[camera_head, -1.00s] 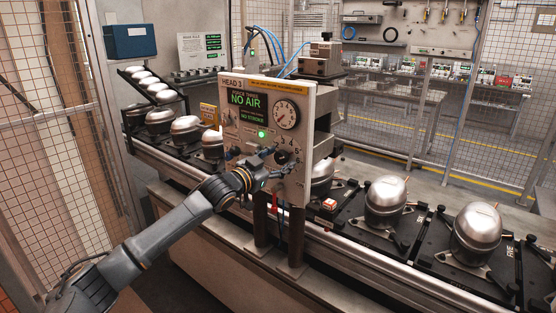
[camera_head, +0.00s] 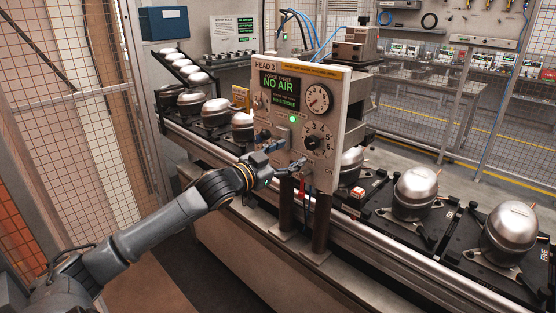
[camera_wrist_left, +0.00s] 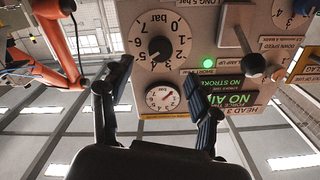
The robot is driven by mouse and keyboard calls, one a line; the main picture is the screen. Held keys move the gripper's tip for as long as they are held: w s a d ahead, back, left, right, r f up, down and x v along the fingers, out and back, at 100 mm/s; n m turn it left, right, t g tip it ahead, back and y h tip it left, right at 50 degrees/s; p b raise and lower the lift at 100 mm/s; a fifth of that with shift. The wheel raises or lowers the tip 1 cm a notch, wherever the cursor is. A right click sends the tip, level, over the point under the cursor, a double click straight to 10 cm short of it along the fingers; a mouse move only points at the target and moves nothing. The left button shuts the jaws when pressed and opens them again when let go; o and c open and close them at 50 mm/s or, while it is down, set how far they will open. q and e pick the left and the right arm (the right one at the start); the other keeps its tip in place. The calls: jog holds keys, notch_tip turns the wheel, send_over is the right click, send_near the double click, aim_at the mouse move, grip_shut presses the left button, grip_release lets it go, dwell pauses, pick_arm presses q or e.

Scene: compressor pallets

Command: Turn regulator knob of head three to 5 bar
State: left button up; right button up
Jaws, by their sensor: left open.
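The Head 3 panel (camera_head: 343,118) faces me with a green "NO AIR" display. Its black regulator knob (camera_head: 311,142) sits in a numbered dial at the lower right; in the upside-down left wrist view, the knob (camera_wrist_left: 161,48) has a bar scale from 0 to 7 around it. I cannot read its pointer surely. A round gauge (camera_head: 318,98) is above the knob. My left gripper (camera_head: 284,160) is open and empty, in front of the panel, below and left of the knob. In the wrist view its fingers (camera_wrist_left: 156,76) are spread, with the knob beyond the tips. My right gripper is not in view.
A black ball-ended lever (camera_wrist_left: 255,62) sticks out beside the dial. Two dark posts (camera_head: 320,222) hold up the panel. Silver compressors (camera_head: 415,192) stand on black pallets along the conveyor on both sides. An orange robot arm (camera_wrist_left: 58,40) shows in the wrist view.

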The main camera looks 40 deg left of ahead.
pick_arm(q)
jog(key=shift+s+a, duration=0.1)
jog(key=shift+s, duration=1.65)
